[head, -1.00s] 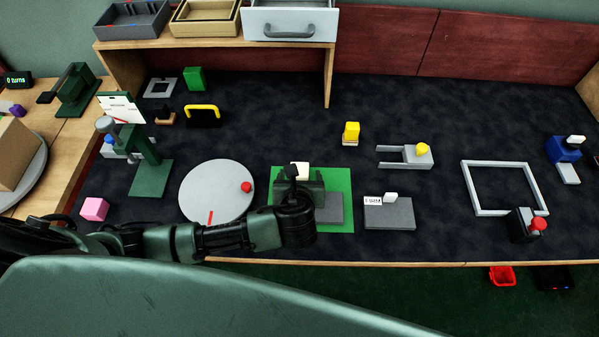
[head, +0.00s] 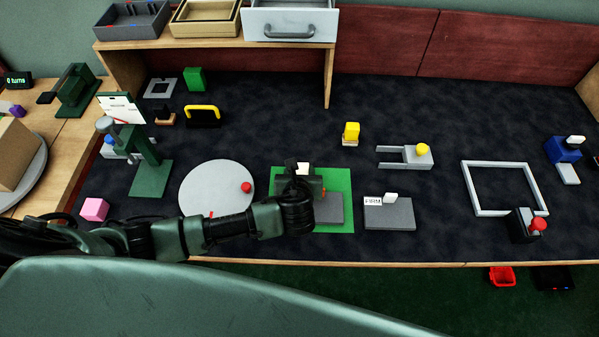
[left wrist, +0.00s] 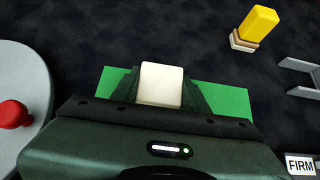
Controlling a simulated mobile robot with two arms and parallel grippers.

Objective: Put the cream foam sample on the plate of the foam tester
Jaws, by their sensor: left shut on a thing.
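My left gripper (head: 302,178) is shut on the cream foam sample (head: 302,168), over the green mat (head: 342,180). In the left wrist view the cream sample (left wrist: 161,84) shows between the two dark fingers (left wrist: 161,92), with green mat on both sides. I cannot tell whether the sample touches the mat. To the right is a flat grey block (head: 390,215) with a FIRM label (head: 373,201) and a small white piece on top. It may be the foam tester; I cannot be sure. My right gripper is not in view.
A round grey turntable (head: 205,185) with a red knob lies left of the mat. A grey slab (head: 328,207) lies on the mat's right part. A yellow-topped block (head: 351,132) and a grey fork-shaped fixture (head: 405,156) stand behind. Dark bench shows between them.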

